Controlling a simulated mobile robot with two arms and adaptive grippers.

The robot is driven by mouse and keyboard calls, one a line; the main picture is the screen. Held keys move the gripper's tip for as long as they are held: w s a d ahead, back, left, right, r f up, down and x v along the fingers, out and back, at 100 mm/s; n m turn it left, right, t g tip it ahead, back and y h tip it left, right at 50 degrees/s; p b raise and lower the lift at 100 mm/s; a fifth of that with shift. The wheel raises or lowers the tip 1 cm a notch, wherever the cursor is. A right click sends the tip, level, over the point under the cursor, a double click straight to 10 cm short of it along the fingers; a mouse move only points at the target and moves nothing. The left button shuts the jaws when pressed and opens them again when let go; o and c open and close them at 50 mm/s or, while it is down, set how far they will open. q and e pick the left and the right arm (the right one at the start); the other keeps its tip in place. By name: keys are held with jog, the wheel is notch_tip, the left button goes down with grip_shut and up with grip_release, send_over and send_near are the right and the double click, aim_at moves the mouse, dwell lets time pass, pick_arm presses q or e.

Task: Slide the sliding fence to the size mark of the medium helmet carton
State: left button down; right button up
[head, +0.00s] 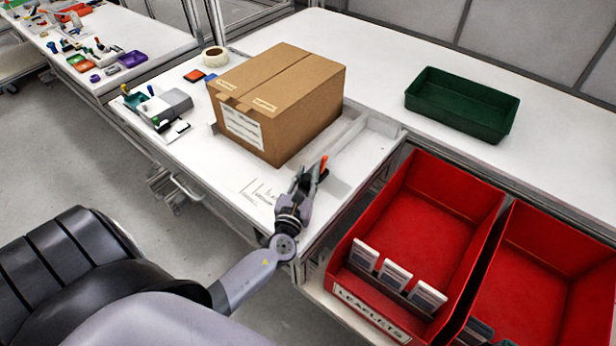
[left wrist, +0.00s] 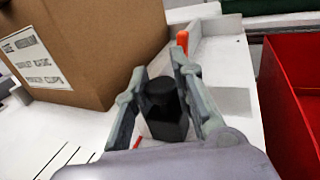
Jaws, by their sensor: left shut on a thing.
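The brown helmet carton (head: 275,100) stands on the white bench with a printed label on its near side; its lower part also shows in the left wrist view (left wrist: 100,50). A pale bar, seemingly the sliding fence (head: 346,138), runs along the carton's right side. Size marks (head: 257,190) are printed on the bench, left of my left gripper (head: 312,172). In the left wrist view my left gripper (left wrist: 160,66) has its fingers on either side of a black knob (left wrist: 162,108), shut on it. An orange tip (left wrist: 182,40) shows beyond the fingers. My right gripper is out of view.
Red leaflet bins (head: 425,205) stand right of the bench's edge. A dark green tray (head: 462,103) lies on the bench at the back right. A tape roll (head: 215,57) and small grey devices (head: 165,105) lie left of the carton.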

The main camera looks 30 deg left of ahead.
pick_arm(q)
jog(key=a, duration=0.2)
jog(key=a+b, duration=0.1)
jog(key=a, duration=0.2)
jog(key=a+b, duration=0.1)
jog(key=a, duration=0.1)
jog(key=shift+w+a+f, duration=0.15)
jog(key=shift+w+a, duration=0.05)
jog(key=shift+w, duration=0.05)
jog(key=shift+a, duration=0.5)
jog(key=c, duration=1.4)
grip_release()
jog(key=shift+d, duration=0.1)
jog(key=v, duration=1.2)
